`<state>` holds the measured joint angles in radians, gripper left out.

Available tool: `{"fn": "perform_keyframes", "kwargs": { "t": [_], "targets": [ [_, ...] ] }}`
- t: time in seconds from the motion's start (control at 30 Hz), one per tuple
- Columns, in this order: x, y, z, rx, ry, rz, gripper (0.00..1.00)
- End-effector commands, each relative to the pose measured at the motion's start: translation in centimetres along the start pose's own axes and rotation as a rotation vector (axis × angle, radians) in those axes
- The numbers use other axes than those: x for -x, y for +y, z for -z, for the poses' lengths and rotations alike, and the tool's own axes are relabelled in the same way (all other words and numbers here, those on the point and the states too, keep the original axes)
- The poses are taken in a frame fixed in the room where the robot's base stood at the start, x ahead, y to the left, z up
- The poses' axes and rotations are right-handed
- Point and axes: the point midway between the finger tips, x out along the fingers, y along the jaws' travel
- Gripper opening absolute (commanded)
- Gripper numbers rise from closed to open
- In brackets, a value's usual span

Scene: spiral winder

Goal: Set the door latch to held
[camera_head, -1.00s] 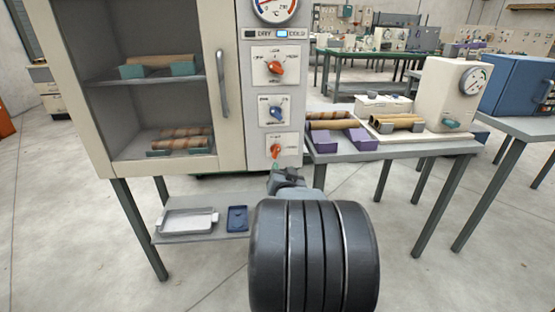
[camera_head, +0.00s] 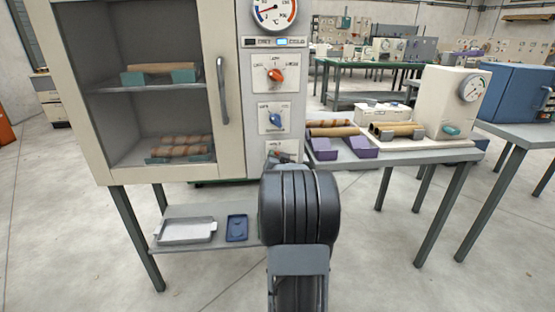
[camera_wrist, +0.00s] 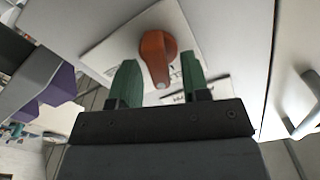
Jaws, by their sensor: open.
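The cabinet's control column carries three knobs on white plates. The lowest is an orange-red knob (camera_wrist: 157,55), large in the wrist view on its white plate (camera_wrist: 108,45). In the head view its plate (camera_head: 292,146) is partly covered by my gripper. My gripper (camera_wrist: 158,74) is open, its two green fingers spread on either side of the knob's narrow end. I cannot tell whether they touch it. The plate's lettering is too small to read, so I cannot tell the knob's set position. The cabinet door (camera_head: 232,90) with its grey handle (camera_head: 222,90) appears closed.
Above are a blue knob (camera_head: 276,119), an orange knob (camera_head: 276,75) and a dial gauge (camera_head: 272,10). Right stands a table with purple cradles (camera_head: 322,149) and a cream machine (camera_head: 450,100). A low shelf holds a white tray (camera_head: 186,231) and a blue tray (camera_head: 237,228).

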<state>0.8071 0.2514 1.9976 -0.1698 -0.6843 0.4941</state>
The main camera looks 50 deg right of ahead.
Motion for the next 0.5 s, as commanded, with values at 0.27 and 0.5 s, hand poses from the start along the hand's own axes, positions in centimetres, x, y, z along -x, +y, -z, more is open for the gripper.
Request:
{"fn": "perform_keyframes", "kwargs": {
  "t": [0.27,0.5],
  "targets": [
    [-0.04,-0.02,0.03,0.000,0.001,0.000,0.40],
    [-0.02,-0.02,0.04,0.000,0.001,0.000,0.17]
  ]
}}
